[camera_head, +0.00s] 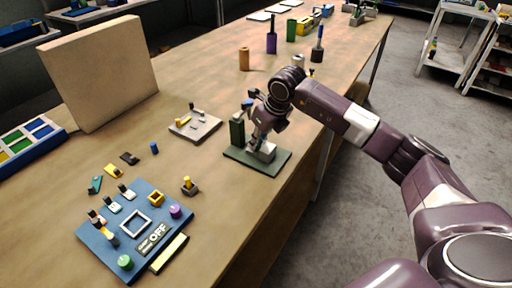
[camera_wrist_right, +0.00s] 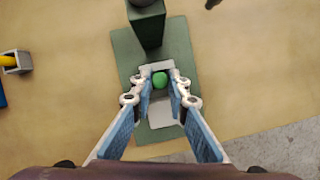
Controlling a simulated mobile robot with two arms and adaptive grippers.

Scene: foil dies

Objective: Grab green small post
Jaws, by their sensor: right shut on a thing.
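The green small post shows in the right wrist view as a round green top (camera_wrist_right: 160,80) between my fingertips. It is over a light grey block on a dark green base plate (camera_wrist_right: 150,134). In the head view the same base plate (camera_head: 272,172) lies near the table's right edge, with a dark green column (camera_head: 237,131) at its left. My right gripper (camera_head: 257,136) points down over the grey block (camera_head: 263,153), and its fingers (camera_wrist_right: 160,84) are shut on the post. In the head view the post is hidden by my gripper. My left gripper is not in view.
A blue panel (camera_head: 120,226) with knobs and an "OFF" label lies at front left. A grey plate (camera_head: 195,127) with small pegs is left of the base. A tan board (camera_head: 100,72) stands behind. Coloured cylinders stand farther back. The wood around the base is mostly clear.

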